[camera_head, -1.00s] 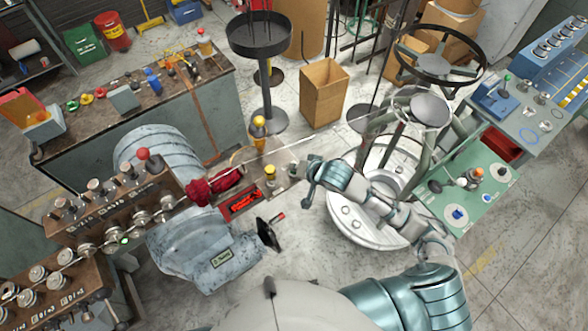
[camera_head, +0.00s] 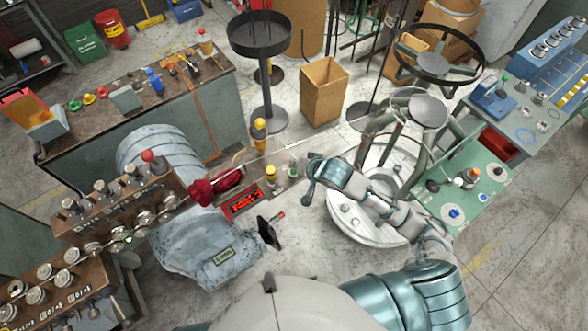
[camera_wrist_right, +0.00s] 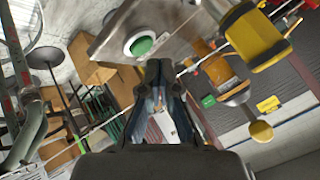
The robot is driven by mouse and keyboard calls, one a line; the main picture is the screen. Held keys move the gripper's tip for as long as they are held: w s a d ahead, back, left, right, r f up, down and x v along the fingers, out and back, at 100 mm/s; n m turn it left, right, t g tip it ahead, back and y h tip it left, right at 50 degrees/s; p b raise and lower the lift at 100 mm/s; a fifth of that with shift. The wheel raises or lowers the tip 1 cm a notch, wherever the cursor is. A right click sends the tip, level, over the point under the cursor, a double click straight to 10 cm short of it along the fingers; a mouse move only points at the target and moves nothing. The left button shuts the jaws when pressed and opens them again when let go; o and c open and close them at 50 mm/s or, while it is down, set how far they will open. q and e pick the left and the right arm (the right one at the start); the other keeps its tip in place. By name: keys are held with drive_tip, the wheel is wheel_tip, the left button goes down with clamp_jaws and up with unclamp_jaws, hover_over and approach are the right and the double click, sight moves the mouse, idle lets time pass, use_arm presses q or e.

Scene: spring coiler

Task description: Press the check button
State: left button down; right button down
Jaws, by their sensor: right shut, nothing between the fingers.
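The green round button (camera_wrist_right: 142,45), in a white ring on a grey metal panel (camera_wrist_right: 165,25), is near the top of the wrist view. I take it as the check button. In the head view a small green cap (camera_head: 293,168) shows just left of my right gripper (camera_head: 311,180). That gripper is shut and empty. In the wrist view its fingertips (camera_wrist_right: 160,68) are together, below and slightly right of the green button. They look apart from it, but the depth is hard to judge. My left gripper is out of view.
A yellow-topped knob (camera_head: 271,173) and a red display (camera_head: 242,201) are left of the green cap. A thin wire crosses the area. In the wrist view a yellow part (camera_wrist_right: 255,35) is close on the right. A round white machine base (camera_head: 345,222) stands under my right arm.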

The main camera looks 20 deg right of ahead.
wheel_tip(320, 180, up, 3)
drive_tip(key=shift+f+p, duration=0.1)
drive_tip(key=shift+p, duration=1.1)
drive_tip(key=shift+r, duration=1.05)
